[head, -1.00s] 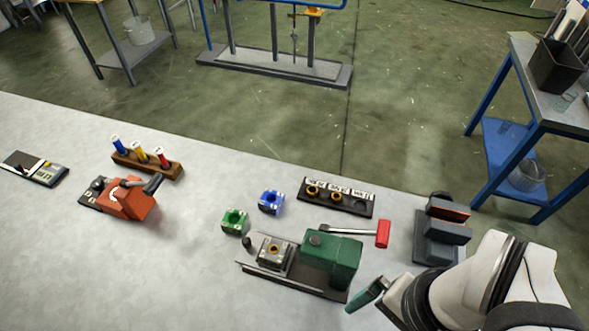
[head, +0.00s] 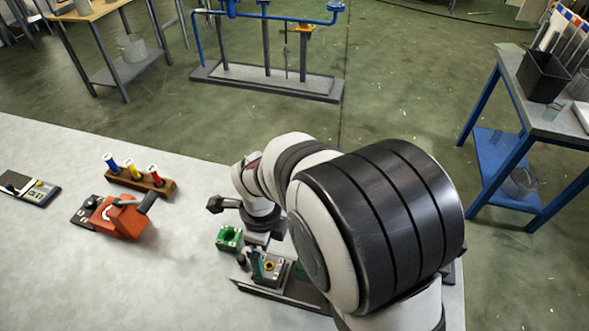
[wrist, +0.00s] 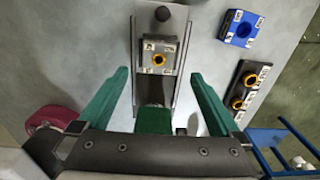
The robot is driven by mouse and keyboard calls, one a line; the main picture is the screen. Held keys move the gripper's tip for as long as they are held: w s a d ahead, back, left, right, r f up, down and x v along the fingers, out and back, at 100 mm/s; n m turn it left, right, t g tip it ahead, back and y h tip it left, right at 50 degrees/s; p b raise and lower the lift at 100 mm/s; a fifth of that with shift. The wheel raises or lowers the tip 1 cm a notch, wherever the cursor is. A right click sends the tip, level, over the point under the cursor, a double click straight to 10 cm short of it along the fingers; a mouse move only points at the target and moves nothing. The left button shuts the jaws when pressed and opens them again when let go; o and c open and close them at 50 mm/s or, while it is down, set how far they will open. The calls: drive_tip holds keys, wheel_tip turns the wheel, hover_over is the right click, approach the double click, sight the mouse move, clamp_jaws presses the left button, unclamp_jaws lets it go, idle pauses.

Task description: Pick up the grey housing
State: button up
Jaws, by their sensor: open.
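The grey housing (head: 272,270) is a small square block with pale labels and a yellow ring in its centre. In the wrist view the grey housing (wrist: 148,50) lies just ahead of the fingertips. My gripper (wrist: 158,76) is open, its two green fingers on either side of the rail with nothing held between them. In the head view my arm hides most of the fixture, and one teal finger (head: 256,265) shows beside the housing.
A black rack (wrist: 249,86) with yellow rings lies to the right in the wrist view. An orange press (head: 120,217) and a wooden bottle holder (head: 141,181) stand farther left.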

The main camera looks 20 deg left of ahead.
sight(269, 266)
wheel_tip(269, 266, down, 7)
drive_tip(key=shift+s+r, duration=0.1)
drive_tip(key=shift+s, duration=0.05)
clamp_jaws()
idle(0.5)
